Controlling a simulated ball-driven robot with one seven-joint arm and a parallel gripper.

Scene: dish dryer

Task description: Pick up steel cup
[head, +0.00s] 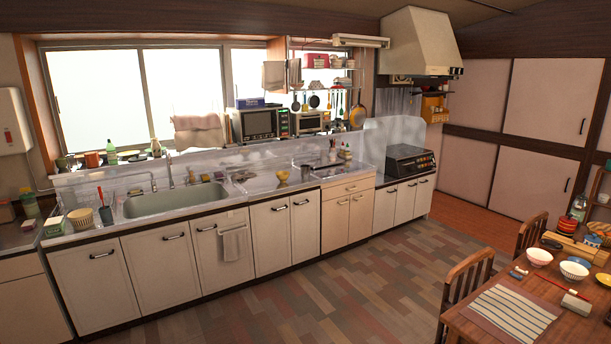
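I cannot make out a steel cup for certain; the small items on the counter are too small to tell apart. A metal-looking rack area (244,175) with small items stands right of the sink. A small yellow cup or bowl (282,177) stands near the counter's front edge. A dark cup with utensils (105,214) stands left of the sink. My gripper is not in view.
The long counter (215,213) with the sink (175,200) runs along the window wall. A stove (409,160) is at its right end. A table (470,322) with bowls and chairs (468,285) fills the lower right. The floor (330,290) between is clear.

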